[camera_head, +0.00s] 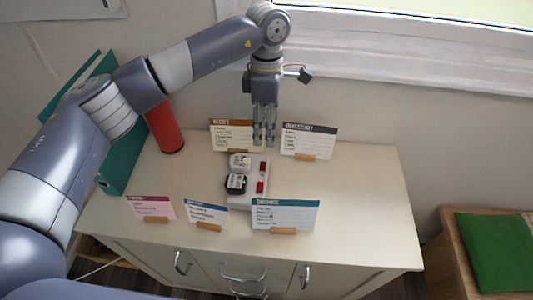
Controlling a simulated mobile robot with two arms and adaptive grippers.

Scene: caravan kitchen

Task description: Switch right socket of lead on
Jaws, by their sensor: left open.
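The white extension lead (252,199) lies on the cabinet top, in the middle. A white plug (239,161) and a black plug (235,183) sit along its left side. Two red switches, a farther one (263,167) and a nearer one (260,185), are on its right side. Their on or off positions are too small to tell. My left gripper (264,142) points down with its fingers slightly apart, empty, over the far end of the lead in the picture. I cannot tell its height above the lead. My right gripper is not in view.
Recipe-like cards stand behind the lead (232,130), (309,141) and in front of it (152,206), (206,213), (286,214). A red cylinder (164,128) and teal folders (122,160) stand left. The cabinet top (360,195) is clear on the right.

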